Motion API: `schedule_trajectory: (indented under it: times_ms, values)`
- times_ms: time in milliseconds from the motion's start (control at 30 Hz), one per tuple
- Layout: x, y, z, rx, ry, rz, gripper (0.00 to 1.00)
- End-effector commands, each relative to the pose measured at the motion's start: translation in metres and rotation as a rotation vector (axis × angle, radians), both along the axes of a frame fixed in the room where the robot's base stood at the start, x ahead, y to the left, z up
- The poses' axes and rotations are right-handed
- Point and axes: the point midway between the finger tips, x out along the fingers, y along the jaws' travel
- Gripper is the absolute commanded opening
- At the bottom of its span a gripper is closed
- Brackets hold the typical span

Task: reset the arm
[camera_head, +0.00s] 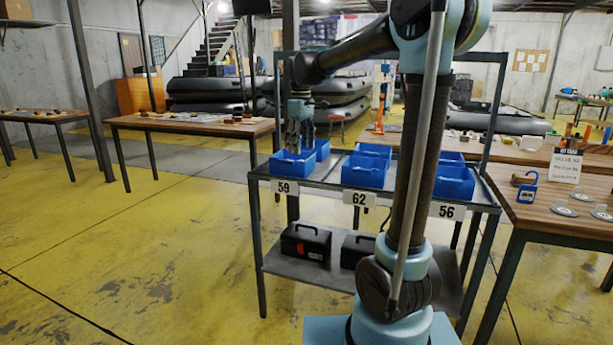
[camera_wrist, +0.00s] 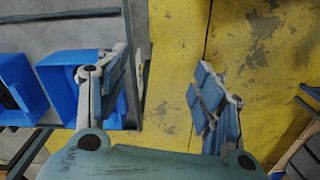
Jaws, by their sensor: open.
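My arm rises in front of the rack in the head view and bends to the left. My gripper (camera_head: 299,135) hangs pointing down, just above the left blue bin (camera_head: 293,165) over the tag 59. In the wrist view my gripper (camera_wrist: 168,95) is open, its two fingers wide apart with nothing between them. Yellow floor shows between the fingers there, and a blue bin (camera_wrist: 62,88) lies beside the left finger. The inside of the bin below my gripper is mostly hidden in the head view.
The metal rack (camera_head: 322,184) holds several blue bins, with black toolboxes (camera_head: 306,243) on its lower shelf. A wooden table (camera_head: 190,124) stands at the left. Another table (camera_head: 556,208) at the right carries a blue padlock-shaped item (camera_head: 527,188) and a sign (camera_head: 565,165). The yellow floor at the left is clear.

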Motion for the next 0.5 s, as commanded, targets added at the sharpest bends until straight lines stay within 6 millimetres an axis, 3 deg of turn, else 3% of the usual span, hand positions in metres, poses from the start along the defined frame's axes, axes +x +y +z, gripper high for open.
schedule_trajectory:
  times_ms: [267, 500]
  values:
    - [-0.022, -0.034, -0.005, 0.007, -0.016, -0.086, 0.61]
    - [-0.055, -0.067, -0.015, 0.015, -0.033, -0.182, 0.61]
